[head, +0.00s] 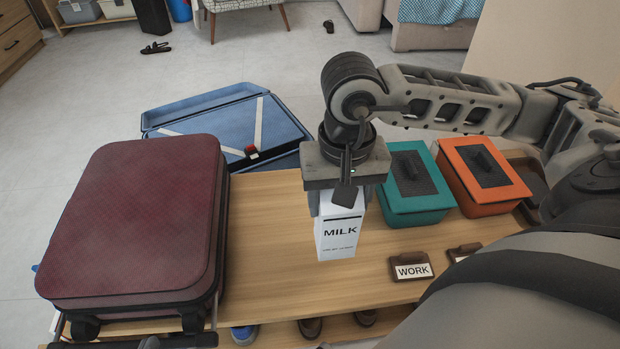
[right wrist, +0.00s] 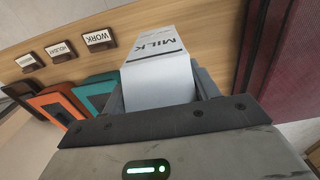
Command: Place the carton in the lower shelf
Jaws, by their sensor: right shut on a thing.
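The white milk carton (head: 339,236) hangs upright over the wooden top board in the head view, with its "MILK" label facing me. My right gripper (head: 340,205) comes down on it from above and is shut on its upper part. In the right wrist view the carton (right wrist: 158,72) sits between the fingers of my right gripper (right wrist: 160,95). Whether the carton's base touches the board is hard to tell. The lower shelf (head: 282,333) shows only as a strip under the front edge, with several shoes on it. My left gripper is not clearly in view.
A dark red suitcase (head: 140,220) fills the board's left side, with an open blue suitcase (head: 225,125) behind. A teal box (head: 414,205) and an orange box (head: 484,188) stand right. A "WORK" sign (head: 411,271) is near the front edge. The board between suitcase and carton is clear.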

